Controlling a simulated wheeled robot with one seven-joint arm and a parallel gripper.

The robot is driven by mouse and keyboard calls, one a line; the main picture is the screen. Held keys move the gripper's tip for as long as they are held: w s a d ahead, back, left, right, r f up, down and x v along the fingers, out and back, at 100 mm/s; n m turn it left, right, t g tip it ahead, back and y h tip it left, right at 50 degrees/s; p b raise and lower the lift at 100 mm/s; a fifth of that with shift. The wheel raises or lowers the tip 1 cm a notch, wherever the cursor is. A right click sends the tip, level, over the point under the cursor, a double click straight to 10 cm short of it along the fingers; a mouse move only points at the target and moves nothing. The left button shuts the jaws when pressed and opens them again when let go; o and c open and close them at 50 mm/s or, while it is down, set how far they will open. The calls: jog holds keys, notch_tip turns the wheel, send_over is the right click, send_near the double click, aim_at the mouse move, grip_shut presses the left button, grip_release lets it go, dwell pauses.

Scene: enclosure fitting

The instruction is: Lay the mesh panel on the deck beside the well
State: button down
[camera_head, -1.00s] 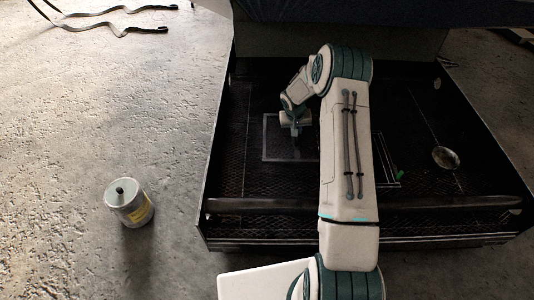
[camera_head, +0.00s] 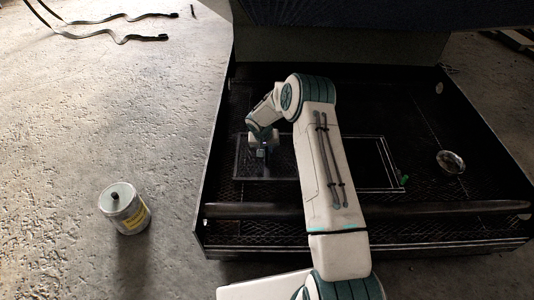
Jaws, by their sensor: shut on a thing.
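The mesh panel (camera_head: 247,167) is a dark mesh sheet with a thin pale frame, at the left of the dark deck (camera_head: 425,110). My gripper (camera_head: 262,157) is shut on it, pointing down. The panel looks flat and low over the deck; I cannot tell whether it touches. The well (camera_head: 370,160) shows as a pale-edged dark rectangle to the right of the panel. My arm hides the well's left side and the gap between it and the panel.
A green piece (camera_head: 404,178) is at the well's right corner, and a round metal dish (camera_head: 451,162) lies farther right. A bar (camera_head: 430,208) crosses the deck's front. A can (camera_head: 125,208) stands on the floor at left, with dark straps (camera_head: 120,38) behind.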

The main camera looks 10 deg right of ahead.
jog(key=shift+f, duration=0.9)
jog(key=shift+f+b, duration=0.2)
jog(key=shift+b, duration=0.2)
jog(key=c, duration=1.5)
grip_release()
jog(key=shift+o, duration=0.2)
